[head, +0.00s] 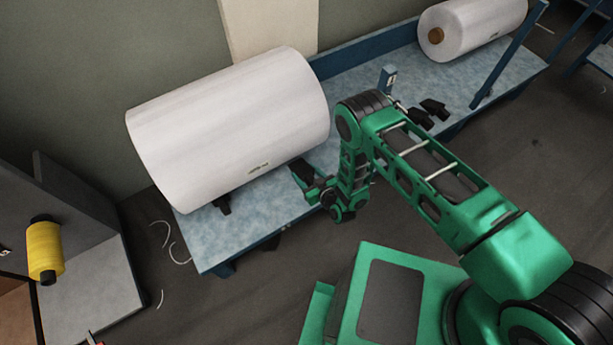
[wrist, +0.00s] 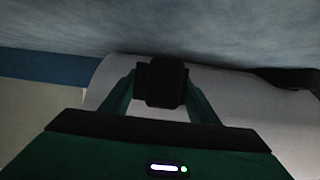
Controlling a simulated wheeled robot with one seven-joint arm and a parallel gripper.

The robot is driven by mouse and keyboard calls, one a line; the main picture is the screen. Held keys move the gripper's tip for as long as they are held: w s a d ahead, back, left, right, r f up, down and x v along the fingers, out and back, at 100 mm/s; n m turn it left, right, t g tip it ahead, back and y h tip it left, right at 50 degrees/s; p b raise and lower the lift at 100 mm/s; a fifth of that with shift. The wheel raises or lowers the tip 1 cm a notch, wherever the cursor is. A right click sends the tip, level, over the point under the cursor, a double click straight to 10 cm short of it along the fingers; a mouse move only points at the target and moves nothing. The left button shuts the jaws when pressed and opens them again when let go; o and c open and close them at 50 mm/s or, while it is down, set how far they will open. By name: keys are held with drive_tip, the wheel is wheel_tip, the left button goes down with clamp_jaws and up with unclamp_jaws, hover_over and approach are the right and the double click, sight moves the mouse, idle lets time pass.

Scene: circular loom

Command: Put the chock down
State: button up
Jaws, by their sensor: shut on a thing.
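The chock (wrist: 162,82) is a black block gripped between the two green fingers of my gripper (wrist: 160,95) in the wrist view. The blue-grey mottled bed of the stand fills the top of that view, close to the chock; I cannot tell whether they touch. In the head view my gripper (head: 309,184) is at the front edge of the stand (head: 237,239), just right of the large white roll (head: 230,125). A dark shape at its tip there looks like the chock (head: 302,168).
Another black chock (head: 222,204) sits under the roll's lower left. Several dark pieces (head: 432,109) lie on the bed to the right. A second white roll (head: 470,27) lies at the far right end. A yellow spool (head: 45,249) is at the left. Bare bed shows between the rolls.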

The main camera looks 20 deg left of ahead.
sight(306, 176)
drive_tip(key=shift+w+a+f, duration=0.15)
drive_tip(key=shift+w+f, duration=0.3)
drive_tip(key=shift+w, duration=0.25)
drive_tip(key=shift+w+f, duration=0.1)
drive_tip(key=shift+f, duration=1.95)
drive_tip(key=o, duration=1.3)
drive_tip(key=shift+f, duration=0.1)
drive_tip(key=v, duration=1.2)
